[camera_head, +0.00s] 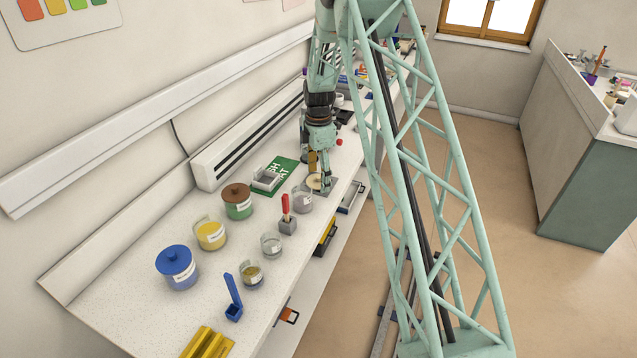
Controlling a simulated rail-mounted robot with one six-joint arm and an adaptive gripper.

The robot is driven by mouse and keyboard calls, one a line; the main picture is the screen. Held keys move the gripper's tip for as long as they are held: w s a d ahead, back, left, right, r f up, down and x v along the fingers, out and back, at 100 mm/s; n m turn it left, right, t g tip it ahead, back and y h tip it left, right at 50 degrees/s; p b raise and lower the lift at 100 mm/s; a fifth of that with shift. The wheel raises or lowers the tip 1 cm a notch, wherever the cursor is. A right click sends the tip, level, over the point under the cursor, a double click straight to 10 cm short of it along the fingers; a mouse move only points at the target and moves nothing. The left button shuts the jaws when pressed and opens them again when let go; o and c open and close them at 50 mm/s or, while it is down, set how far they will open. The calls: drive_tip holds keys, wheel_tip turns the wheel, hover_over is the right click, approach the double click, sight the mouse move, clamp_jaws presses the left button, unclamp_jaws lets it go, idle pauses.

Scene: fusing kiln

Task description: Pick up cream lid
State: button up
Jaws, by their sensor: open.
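The cream lid (314,182) shows as a small pale disc on the bench, partly hidden by my gripper. My gripper (319,179) points down right at the lid, with its jaws open. One finger comes down at the lid's right side. From this view I cannot tell whether the fingers touch the lid.
An open jar of pale lilac powder (303,201) stands just in front of the lid. A red-handled tool in a grey block (287,226), a brown-lidded green jar (238,204), an open yellow jar (211,235) and a blue-lidded jar (177,268) stand nearer. The wall rail is left.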

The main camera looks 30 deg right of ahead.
sight(318, 177)
idle(0.5)
drive_tip(key=c, duration=0.8)
drive_tip(key=shift+o, duration=0.2)
drive_tip(key=shift+r, duration=0.1)
wheel_tip(318, 177, up, 10)
idle(0.9)
